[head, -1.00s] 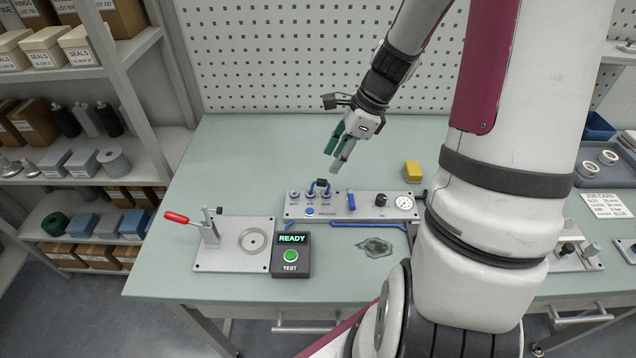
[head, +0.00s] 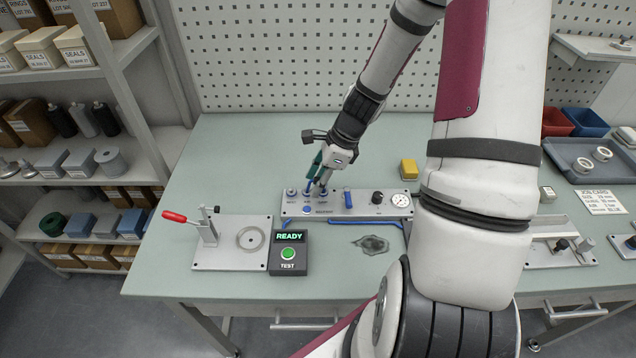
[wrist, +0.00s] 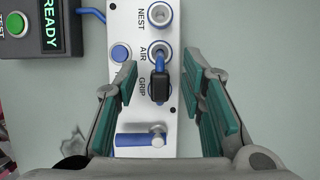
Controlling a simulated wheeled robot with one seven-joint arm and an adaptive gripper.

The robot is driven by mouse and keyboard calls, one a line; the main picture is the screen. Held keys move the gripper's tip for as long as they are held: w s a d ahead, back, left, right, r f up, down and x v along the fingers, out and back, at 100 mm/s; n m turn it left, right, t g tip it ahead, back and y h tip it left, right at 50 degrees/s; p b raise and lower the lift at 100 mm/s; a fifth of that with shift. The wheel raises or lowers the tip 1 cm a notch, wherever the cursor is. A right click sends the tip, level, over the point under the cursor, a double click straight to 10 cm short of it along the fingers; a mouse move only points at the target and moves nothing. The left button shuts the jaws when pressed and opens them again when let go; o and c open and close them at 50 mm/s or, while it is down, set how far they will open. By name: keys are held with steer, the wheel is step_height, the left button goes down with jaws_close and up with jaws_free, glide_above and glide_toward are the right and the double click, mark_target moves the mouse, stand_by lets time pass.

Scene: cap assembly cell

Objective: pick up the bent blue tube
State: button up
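The bent blue tube (wrist: 160,64) sits on the panel (wrist: 118,15), its blue part at the port labelled AIR. A black piece (wrist: 159,87) on it reaches toward the port labelled GRIP. My gripper (wrist: 160,66) is open, with one teal-padded finger on each side of the tube and a gap on both sides. In the head view my gripper (head: 316,188) is low over the left part of the panel (head: 278,212) and hides most of the tube.
A blue lever (wrist: 140,139) and a blue button (wrist: 120,53) stand close to the fingers. The READY test box (head: 288,262) and a clamp fixture (head: 225,258) are in front and left. A yellow block (head: 409,169) lies behind the panel. The table's back left is clear.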

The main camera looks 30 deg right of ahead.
mark_target(315, 180)
jaws_close()
steer(key=shift+r, duration=0.15)
steer(key=shift+r, duration=0.5)
steer(key=shift+s+r, duration=0.25)
steer(key=shift+r, duration=0.35)
steer(key=shift+s+r, duration=0.2)
steer(key=shift+r, duration=0.4)
steer(key=s+a+r+p, duration=0.1)
steer(key=s+p, duration=0.3)
steer(key=s, duration=1)
steer(key=shift+s+a+r, duration=0.25)
steer(key=shift+s+a, duration=0.1)
steer(key=shift+a, duration=0.25)
